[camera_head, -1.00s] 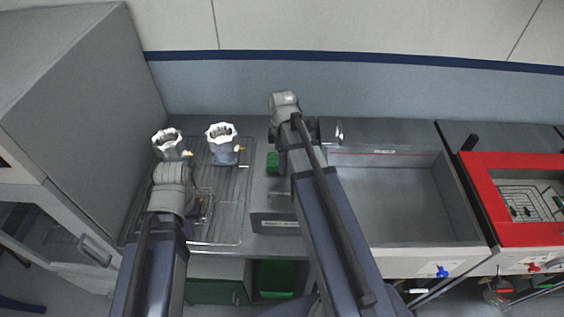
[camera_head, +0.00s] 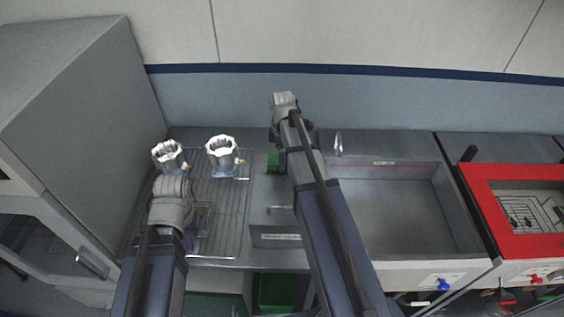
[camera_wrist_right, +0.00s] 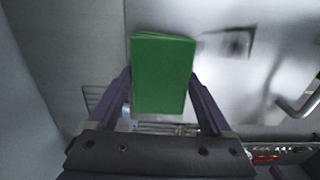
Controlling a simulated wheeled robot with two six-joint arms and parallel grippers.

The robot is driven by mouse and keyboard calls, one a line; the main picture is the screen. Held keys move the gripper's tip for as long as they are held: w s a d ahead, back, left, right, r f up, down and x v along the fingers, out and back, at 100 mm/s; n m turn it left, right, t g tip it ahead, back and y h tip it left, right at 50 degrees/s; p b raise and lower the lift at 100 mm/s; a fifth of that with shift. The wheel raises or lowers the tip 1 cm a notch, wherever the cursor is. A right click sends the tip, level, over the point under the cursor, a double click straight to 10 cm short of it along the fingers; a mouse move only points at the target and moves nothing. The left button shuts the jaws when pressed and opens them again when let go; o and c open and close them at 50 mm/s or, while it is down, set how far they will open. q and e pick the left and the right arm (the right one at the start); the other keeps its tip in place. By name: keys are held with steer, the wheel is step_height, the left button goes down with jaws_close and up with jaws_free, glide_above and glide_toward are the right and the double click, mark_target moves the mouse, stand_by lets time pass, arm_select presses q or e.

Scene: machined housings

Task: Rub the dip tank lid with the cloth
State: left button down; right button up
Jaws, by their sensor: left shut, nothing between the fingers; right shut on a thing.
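The cloth is a flat green rectangle (camera_wrist_right: 163,72), shut between the fingers of my right gripper (camera_wrist_right: 163,100). In the head view a bit of the green cloth (camera_head: 273,161) shows beside my right wrist. The dip tank lid (camera_head: 268,195) is a grey top with a bar handle, left of the sink and partly hidden by my right arm. In the right wrist view the pale lid (camera_wrist_right: 245,85) lies below the cloth; whether they touch I cannot tell. My left gripper (camera_head: 201,214) is shut and empty above the drain rack, mostly hidden by its wrist.
Two metal housings, left (camera_head: 168,157) and right (camera_head: 222,155), stand on the wire drain rack (camera_head: 232,200). An open sink basin (camera_head: 395,210) lies right of my right arm, then a red-rimmed tank (camera_head: 480,200). A grey cabinet (camera_head: 80,110) rises at left.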

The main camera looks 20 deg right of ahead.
steer(key=shift+d, duration=0.15)
steer(key=shift+s+d, duration=0.35)
steer(key=shift+d, duration=0.3)
steer(key=shift+s+d, duration=0.35)
steer(key=shift+d, duration=0.3)
steer(key=shift+s, duration=0.1)
steer(key=shift+s+a+f, duration=0.1)
steer(key=shift+s+a, duration=0.2)
steer(key=shift+s, duration=0.3)
steer(key=shift+s+a+r, duration=0.1)
steer(key=shift+s+a, duration=0.25)
steer(key=shift+s, duration=0.3)
steer(key=shift+s+a+f, duration=0.1)
steer(key=shift+s+a, duration=0.2)
steer(key=shift+s, duration=0.3)
steer(key=shift+s, duration=0.1)
steer(key=shift+s+a, duration=0.45)
steer(key=shift+s, duration=0.35)
steer(key=shift+s+a, duration=0.4)
steer(key=shift+s, duration=0.4)
